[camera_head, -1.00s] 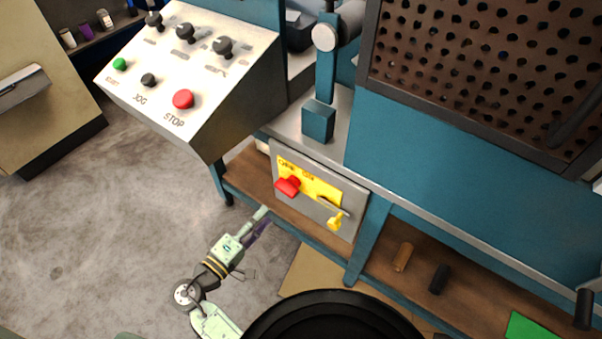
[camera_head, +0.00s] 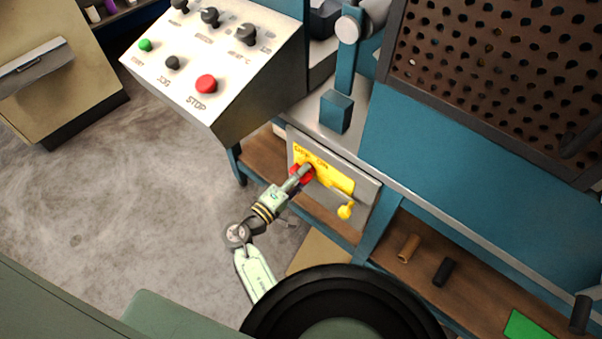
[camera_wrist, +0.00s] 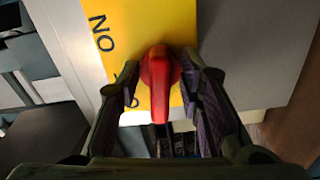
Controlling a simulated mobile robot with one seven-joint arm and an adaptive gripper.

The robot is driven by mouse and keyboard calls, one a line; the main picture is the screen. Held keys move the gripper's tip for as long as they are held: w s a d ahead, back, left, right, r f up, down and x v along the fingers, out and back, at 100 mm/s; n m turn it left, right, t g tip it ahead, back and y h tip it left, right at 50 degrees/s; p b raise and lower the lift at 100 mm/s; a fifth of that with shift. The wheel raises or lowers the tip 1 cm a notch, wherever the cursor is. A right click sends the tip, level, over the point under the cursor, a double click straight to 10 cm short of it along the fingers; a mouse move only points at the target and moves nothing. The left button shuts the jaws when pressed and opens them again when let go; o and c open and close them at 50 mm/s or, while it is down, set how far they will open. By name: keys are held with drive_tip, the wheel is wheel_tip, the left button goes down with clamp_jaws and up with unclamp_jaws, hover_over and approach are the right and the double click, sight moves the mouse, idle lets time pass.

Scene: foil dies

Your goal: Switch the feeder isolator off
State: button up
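The feeder isolator is a grey box (camera_head: 366,190) with a yellow plate (camera_head: 335,177) and a red rotary handle (camera_head: 298,181), low on the front of the blue machine. In the wrist view the red handle (camera_wrist: 160,85) stands between my two fingers, its grip pointing down in the picture. The lettering "ON" shows on the yellow plate (camera_wrist: 165,22) to its upper left; other lettering is partly hidden by a finger. My gripper (camera_head: 305,170) is at the handle. In the wrist view my gripper (camera_wrist: 163,85) is open, with gaps on both sides of the handle.
A yellow tag-like piece (camera_head: 345,211) hangs right of the handle. A sloped control console (camera_head: 225,58) with a red STOP button (camera_head: 206,84) stands above left. A wooden shelf (camera_head: 400,268) runs below, holding brown and black cylinders. The floor at left is clear.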

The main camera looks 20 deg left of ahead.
clamp_jaws()
idle(0.4)
drive_tip(key=shift+n+p, duration=0.4)
drive_tip(key=shift+n, duration=0.6)
unclamp_jaws()
